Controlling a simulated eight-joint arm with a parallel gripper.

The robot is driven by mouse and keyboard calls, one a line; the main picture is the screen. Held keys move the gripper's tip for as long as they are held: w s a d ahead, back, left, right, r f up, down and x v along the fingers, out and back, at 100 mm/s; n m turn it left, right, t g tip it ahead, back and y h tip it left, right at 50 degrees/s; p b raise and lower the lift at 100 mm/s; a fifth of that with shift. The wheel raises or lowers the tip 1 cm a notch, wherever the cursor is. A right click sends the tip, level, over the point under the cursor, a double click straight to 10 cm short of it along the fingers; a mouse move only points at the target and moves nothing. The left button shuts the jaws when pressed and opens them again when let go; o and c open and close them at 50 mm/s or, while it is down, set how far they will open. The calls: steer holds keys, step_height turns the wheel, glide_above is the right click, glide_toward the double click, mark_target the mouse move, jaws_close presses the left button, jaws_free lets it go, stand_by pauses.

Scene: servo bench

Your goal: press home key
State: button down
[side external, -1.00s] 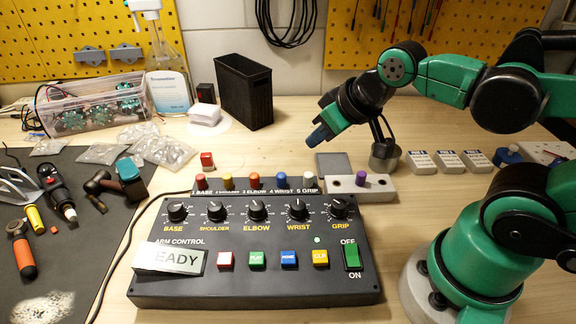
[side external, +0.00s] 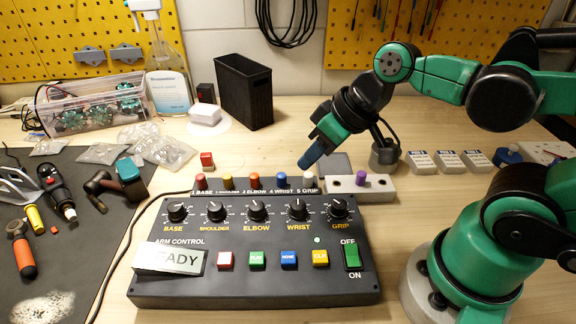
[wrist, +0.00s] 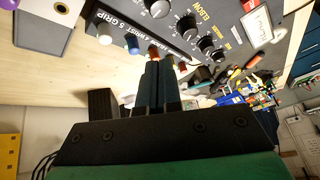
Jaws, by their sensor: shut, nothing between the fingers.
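The home key is a small blue key (side external: 289,259) in the lower row of the black control box (side external: 372,290), labelled in tiny white letters. A red key (side external: 225,260) and a green key (side external: 257,260) sit to its left, a yellow key (side external: 320,258) to its right. My gripper (side external: 307,162) is shut and empty, pointing down-left above the back edge of the box near the coloured pegs, well behind the blue key. In the wrist view my shut fingertips (wrist: 158,66) show in front of the peg row. The blue key cannot be made out there.
Knobs (side external: 256,210) rise from the box between my gripper and the keys. A green on/off switch (side external: 351,256) stands at the right. A grey block with a purple peg (side external: 361,179) is beside the box. A black bin (side external: 244,92) stands behind.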

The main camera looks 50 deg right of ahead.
mark_target(294, 254)
steer(key=s+a+r+n+g+y, duration=0.2)
steer(key=s+a+n+g+y, duration=0.2)
steer(key=a, duration=0.4)
steer(key=n+y, duration=0.1)
steer(key=y, duration=0.1)
steer(key=shift+s+a+r+n+y, duration=0.3)
steer(key=shift+s+a+r, duration=0.05)
steer(key=shift+s+r, duration=0.05)
steer(key=shift+f, duration=0.1)
steer(key=shift+f, duration=4.3)
steer(key=shift+r, duration=0.1)
steer(key=shift+r, duration=2.4)
